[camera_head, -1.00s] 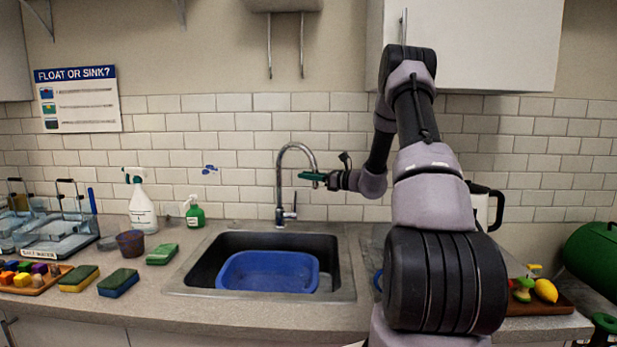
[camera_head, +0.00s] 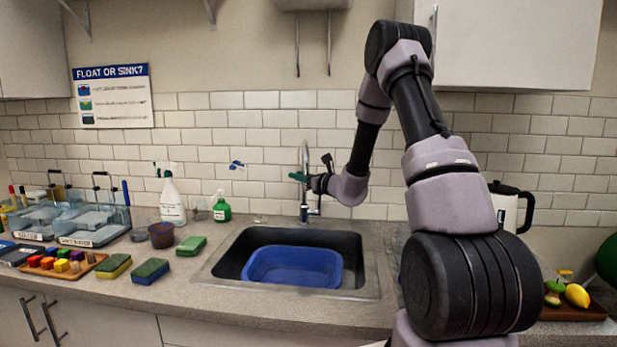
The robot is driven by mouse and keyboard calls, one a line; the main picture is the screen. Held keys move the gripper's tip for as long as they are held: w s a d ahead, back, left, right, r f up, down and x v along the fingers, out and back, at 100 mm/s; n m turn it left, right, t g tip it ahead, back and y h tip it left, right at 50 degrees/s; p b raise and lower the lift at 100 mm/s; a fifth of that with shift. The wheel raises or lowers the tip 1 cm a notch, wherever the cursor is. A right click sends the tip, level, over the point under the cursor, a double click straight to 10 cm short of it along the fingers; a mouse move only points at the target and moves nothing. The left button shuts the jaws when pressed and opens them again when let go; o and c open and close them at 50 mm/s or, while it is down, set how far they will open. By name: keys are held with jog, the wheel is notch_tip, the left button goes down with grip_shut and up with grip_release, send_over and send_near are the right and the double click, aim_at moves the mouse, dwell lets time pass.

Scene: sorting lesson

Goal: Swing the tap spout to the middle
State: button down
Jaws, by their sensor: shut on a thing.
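The chrome tap (camera_head: 305,155) stands upright behind the sink (camera_head: 222,272). Its spout looks nearly edge-on, as a narrow upright shape, so it points roughly toward me over the sink. My gripper (camera_head: 300,178), with green fingers, reaches in from the right and is shut on the spout near its lower end. The fingers and wrist hide the spout's tip and part of the tap's body. A lever (camera_head: 316,208) shows low on the tap's right side.
A blue basin (camera_head: 292,266) sits in the sink. Left of it are sponges (camera_head: 150,270), a dark cup (camera_head: 161,235), a spray bottle (camera_head: 172,203) and a green soap bottle (camera_head: 221,208). A kettle (camera_head: 507,205) and a fruit board (camera_head: 560,312) are on the right.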

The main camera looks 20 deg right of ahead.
jog(key=shift+w+a+r, duration=0.2)
jog(key=shift+w, duration=0.25)
dwell(1.3)
jog(key=c, duration=0.7)
grip_release()
jog(key=shift+w, duration=0.1)
jog(key=shift+f, duration=0.1)
jog(key=v, duration=1.1)
jog(key=shift+a+f, duration=0.1)
jog(key=shift+a, duration=0.05)
